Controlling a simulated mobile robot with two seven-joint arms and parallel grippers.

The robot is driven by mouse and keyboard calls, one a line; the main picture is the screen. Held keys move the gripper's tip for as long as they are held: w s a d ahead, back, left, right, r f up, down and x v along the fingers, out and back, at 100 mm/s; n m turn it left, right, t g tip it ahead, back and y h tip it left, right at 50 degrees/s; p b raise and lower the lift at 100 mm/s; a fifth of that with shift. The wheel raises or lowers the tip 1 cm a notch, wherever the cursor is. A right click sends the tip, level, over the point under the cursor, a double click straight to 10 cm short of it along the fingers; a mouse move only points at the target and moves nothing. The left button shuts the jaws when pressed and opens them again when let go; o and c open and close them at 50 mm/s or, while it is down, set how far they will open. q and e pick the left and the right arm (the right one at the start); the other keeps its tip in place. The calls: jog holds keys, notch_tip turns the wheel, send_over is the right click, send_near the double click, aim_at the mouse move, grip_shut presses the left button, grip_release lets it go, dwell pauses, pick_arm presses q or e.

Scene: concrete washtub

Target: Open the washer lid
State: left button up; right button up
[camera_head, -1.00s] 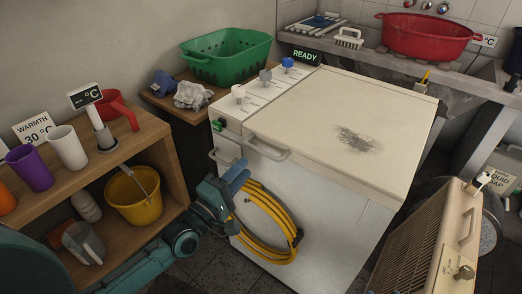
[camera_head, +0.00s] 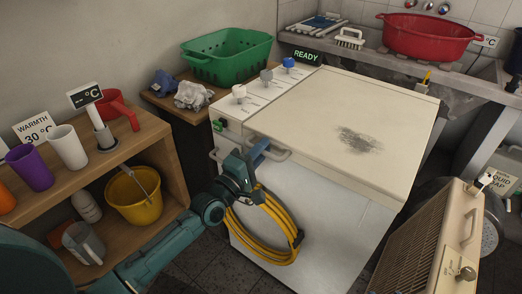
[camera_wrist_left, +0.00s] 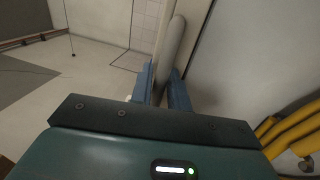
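The washer is a cream-white box with a flat, closed lid (camera_head: 350,125) that has a dark scuffed patch. A pale bar handle (camera_head: 277,155) sticks out at the lid's front left edge. My left gripper (camera_head: 260,150) is at this handle, its blue fingers partly over it in the head view. In the left wrist view, the grey handle bar (camera_wrist_left: 173,50) runs down between the two blue fingers (camera_wrist_left: 164,90). I cannot tell whether they press on it. My right gripper is not in view.
A yellow hose (camera_head: 265,235) hangs on the washer's front, just below my left gripper. A wooden shelf (camera_head: 130,150) with cups and a yellow bucket (camera_head: 133,200) stands at left. A beige heater (camera_head: 430,235) stands at front right. The lid's top is clear.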

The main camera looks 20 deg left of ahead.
pick_arm(q)
grip_shut()
jog(key=shift+r, duration=0.1)
